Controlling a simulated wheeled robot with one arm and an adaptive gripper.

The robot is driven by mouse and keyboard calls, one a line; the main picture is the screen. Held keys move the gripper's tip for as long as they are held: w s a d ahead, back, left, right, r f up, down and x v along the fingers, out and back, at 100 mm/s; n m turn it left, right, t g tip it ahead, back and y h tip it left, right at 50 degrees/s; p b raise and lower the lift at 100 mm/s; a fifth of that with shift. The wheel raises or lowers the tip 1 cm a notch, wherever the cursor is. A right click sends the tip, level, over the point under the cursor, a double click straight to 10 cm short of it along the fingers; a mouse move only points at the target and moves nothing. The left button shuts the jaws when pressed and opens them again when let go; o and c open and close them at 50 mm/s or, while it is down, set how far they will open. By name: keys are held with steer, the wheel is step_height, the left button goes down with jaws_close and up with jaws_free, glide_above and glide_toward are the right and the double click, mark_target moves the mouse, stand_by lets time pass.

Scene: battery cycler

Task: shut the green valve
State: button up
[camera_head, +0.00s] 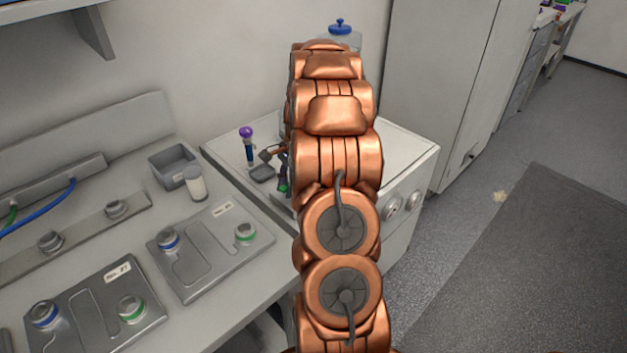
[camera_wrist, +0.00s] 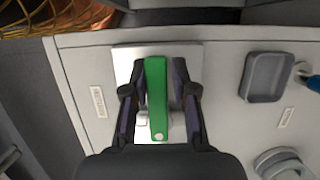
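The green valve's handle (camera_wrist: 157,100) is a long green bar, upright in the wrist view, over a pale square plate (camera_wrist: 190,55). My gripper (camera_wrist: 160,112) is open, with one dark finger on each side of the bar. Narrow gaps seem to show between the fingers and the bar; I cannot tell if either finger touches it. In the head view my copper arm hides most of the valve and gripper. Only a small green patch (camera_head: 283,186) shows beside the arm, probably the valve.
A small grey tray (camera_wrist: 268,77) lies right of the valve in the wrist view. A purple-capped vial (camera_head: 248,146) stands by it in the head view. Knobs (camera_head: 403,205) are on the white cabinet's front. A lidded jar (camera_head: 340,36) stands behind my arm.

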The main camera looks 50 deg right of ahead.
steer(key=shift+o, duration=1.2)
steer(key=shift+w+p+v, duration=0.1)
steer(key=shift+p+v, duration=0.55)
steer(key=shift+v, duration=1.35)
steer(key=shift+w+p+v, duration=0.15)
steer(key=shift+p+v, duration=0.45)
steer(key=shift+v, duration=1.45)
